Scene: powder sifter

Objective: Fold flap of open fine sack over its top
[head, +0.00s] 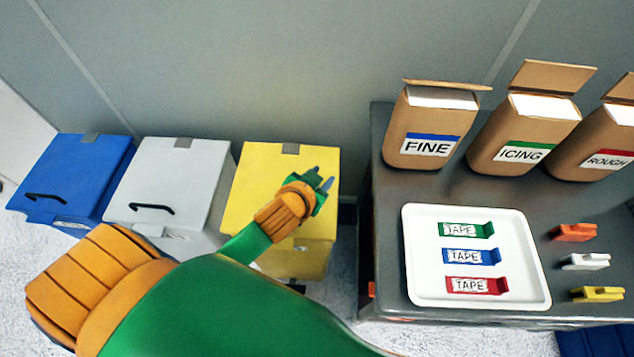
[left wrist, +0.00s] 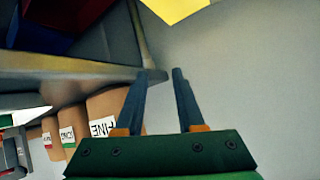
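The fine sack (head: 410,155) is a brown paper sack with a blue-topped FINE label, upright at the left of the grey table. Its flap (head: 448,84) shows as a thin, nearly edge-on strip at the back of the top, and the white opening (head: 441,98) still shows beneath it. My left gripper (head: 326,184) is open and empty, above the yellow bin and left of the sack, apart from it. My right gripper is not in view.
The icing sack (head: 490,155) and rough sack (head: 578,160) stand to the right with flaps raised. A white tray (head: 420,290) holds tape pieces; orange, white and yellow clips (head: 597,294) lie beside it. Blue, grey and yellow bins (head: 255,185) stand left of the table (head: 388,215).

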